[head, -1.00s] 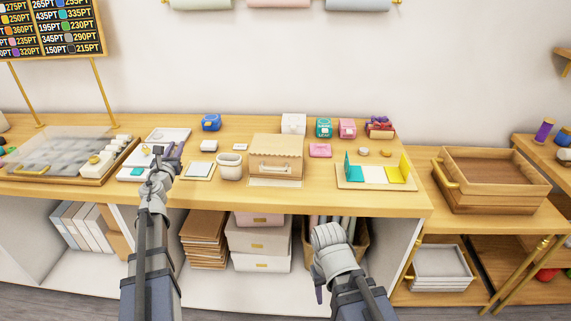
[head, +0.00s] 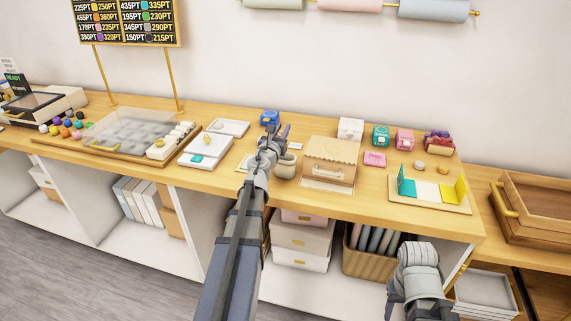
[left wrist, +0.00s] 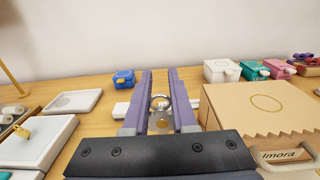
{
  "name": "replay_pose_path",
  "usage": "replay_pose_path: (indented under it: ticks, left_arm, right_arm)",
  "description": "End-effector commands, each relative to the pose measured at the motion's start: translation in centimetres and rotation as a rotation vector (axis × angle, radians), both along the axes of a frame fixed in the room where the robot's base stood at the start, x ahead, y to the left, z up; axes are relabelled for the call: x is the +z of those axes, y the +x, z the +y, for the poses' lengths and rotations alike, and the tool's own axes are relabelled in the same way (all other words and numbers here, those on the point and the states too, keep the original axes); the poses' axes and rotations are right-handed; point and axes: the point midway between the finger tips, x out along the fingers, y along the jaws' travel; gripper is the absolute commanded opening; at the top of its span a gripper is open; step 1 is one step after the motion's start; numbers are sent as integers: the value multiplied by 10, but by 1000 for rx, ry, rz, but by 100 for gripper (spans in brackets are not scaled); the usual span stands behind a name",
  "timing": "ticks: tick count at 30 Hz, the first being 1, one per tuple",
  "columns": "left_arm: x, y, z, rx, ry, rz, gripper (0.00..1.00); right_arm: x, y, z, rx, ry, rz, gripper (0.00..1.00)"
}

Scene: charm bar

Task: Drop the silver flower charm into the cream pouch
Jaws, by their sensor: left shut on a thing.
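My left gripper (head: 276,131) is over the table, just left of and partly in front of the cream pouch (head: 287,168). It is shut on a small silver piece (left wrist: 160,102), apparently the silver flower charm, seen as a rounded shiny shape between the purple fingers in the left wrist view. Its petals are too small to make out. The cream pouch stands upright with its top open; I cannot make it out in the left wrist view. My right gripper (head: 392,305) hangs low in front of the table, mostly hidden by its own wrist, and its jaws cannot be judged.
A kraft box (head: 329,163) with a scalloped flap stands right of the pouch. A blue box (head: 270,117) is behind. White trays (head: 206,152) lie to the left, beside a compartment tray (head: 125,135). A coloured folding card (head: 432,190) lies on a board at right.

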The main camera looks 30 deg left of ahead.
Motion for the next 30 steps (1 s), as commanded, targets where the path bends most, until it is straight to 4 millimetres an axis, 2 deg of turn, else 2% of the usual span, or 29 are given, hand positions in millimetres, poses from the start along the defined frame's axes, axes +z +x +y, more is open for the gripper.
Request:
replay_pose_path:
  ticks: [16, 20, 28, 29, 30]
  left_arm:
    - [-55, 0, 0, 0, 0, 0, 0]
    - [-60, 0, 0, 0, 0, 0, 0]
    - [-59, 0, 0, 0, 0, 0, 0]
    - [-59, 0, 0, 0, 0, 0, 28]
    - [-59, 0, 0, 0, 0, 0, 33]
  right_arm:
    - [-55, 0, 0, 0, 0, 0, 50]
    - [-60, 0, 0, 0, 0, 0, 50]
    - [-59, 0, 0, 0, 0, 0, 50]
    - [-59, 0, 0, 0, 0, 0, 50]
    - [-59, 0, 0, 0, 0, 0, 50]
